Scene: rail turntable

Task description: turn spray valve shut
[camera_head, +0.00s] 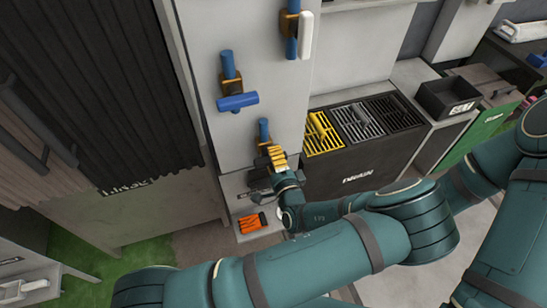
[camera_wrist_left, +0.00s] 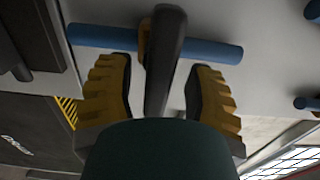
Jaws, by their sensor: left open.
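A blue pipe with a brass-coloured valve body (camera_wrist_left: 145,38) and a dark lever (camera_wrist_left: 165,60) fills the upper middle of the left wrist view. The pipe (camera_wrist_left: 105,37) runs across the grey panel. My left gripper (camera_wrist_left: 160,88) is open, with one ribbed yellow finger on each side of the lever, and gaps show on both sides. In the head view my left gripper (camera_head: 275,157) is at the lower part of the panel, just below a short visible blue pipe (camera_head: 263,130), and hides the valve there. My right gripper is not in view.
Above are a valve with a blue handle (camera_head: 237,102) and another with a white handle (camera_head: 305,35). A dark cabinet with yellow and grey grates (camera_head: 358,120) stands to the right. An orange item (camera_head: 250,223) lies below my left gripper.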

